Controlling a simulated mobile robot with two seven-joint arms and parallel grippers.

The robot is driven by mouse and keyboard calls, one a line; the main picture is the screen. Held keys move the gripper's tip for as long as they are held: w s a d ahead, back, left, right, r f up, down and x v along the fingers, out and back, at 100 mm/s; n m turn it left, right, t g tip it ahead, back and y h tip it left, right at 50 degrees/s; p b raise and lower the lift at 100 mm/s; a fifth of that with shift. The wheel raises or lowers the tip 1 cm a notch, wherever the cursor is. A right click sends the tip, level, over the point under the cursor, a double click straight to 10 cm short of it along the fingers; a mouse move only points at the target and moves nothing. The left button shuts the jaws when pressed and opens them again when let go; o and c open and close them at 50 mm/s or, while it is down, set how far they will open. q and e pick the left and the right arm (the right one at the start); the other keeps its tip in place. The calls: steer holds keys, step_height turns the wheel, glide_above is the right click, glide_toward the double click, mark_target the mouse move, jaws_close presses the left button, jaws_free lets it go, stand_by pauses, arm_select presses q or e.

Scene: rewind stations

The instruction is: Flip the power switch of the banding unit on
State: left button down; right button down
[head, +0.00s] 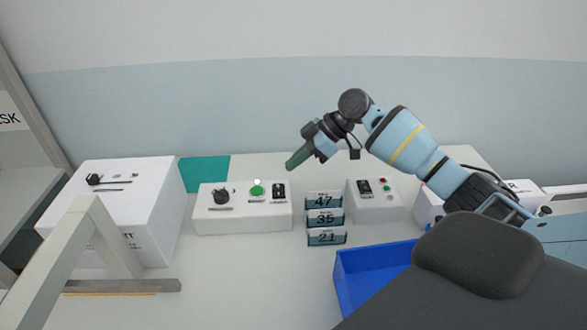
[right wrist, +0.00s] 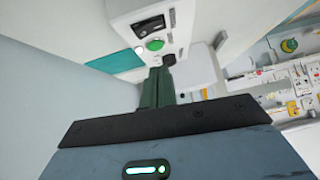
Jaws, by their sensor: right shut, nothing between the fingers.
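A white control box (head: 243,222) in the middle of the table carries a black knob (head: 221,197), a lit green button (head: 257,190) and a black switch (head: 278,191). The right wrist view shows its switch (right wrist: 148,25) and green button (right wrist: 154,44). A larger white box (head: 150,215) at left has a partly hidden label; I cannot read which box is the banding unit. My right gripper (head: 297,160), with green fingers, is shut and empty, above and apart from the middle box's switch end. It also shows in the right wrist view (right wrist: 158,88). My left gripper is out of view.
Another white box (head: 374,208) with a black switch and red and green buttons stands right of the number cards (head: 325,219). A blue bin (head: 372,274) is in front. A teal panel (head: 205,174) lies behind. A grey frame (head: 97,225) stands at front left.

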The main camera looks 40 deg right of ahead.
steer(key=s+v, duration=0.1)
steer(key=v, duration=0.5)
steer(key=shift+s+a+r, duration=0.2)
steer(key=shift+a+r, duration=0.05)
steer(key=shift+r, duration=0.05)
steer(key=shift+f, duration=0.1)
